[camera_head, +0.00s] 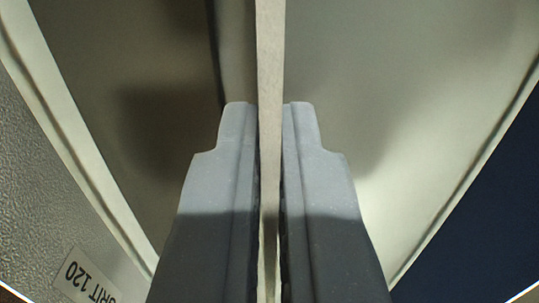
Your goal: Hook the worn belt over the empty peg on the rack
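A thin, pale beige strip (269,45), seen edge-on, runs from the top of the view down between the fingers of my gripper (270,108). It looks like the edge of the belt, though its full loop does not show. The two grey fingers lie close against the strip on both sides, with no clear gap at their tips. My gripper appears shut on it. The lower part of the strip is partly hidden between the fingers. I cannot make out the rack or any peg in this view.
A broad grey-beige surface (420,70) with raised pale edges fills the background, with soft shadows on its left part. A dark blue area (475,225) is at the lower right.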

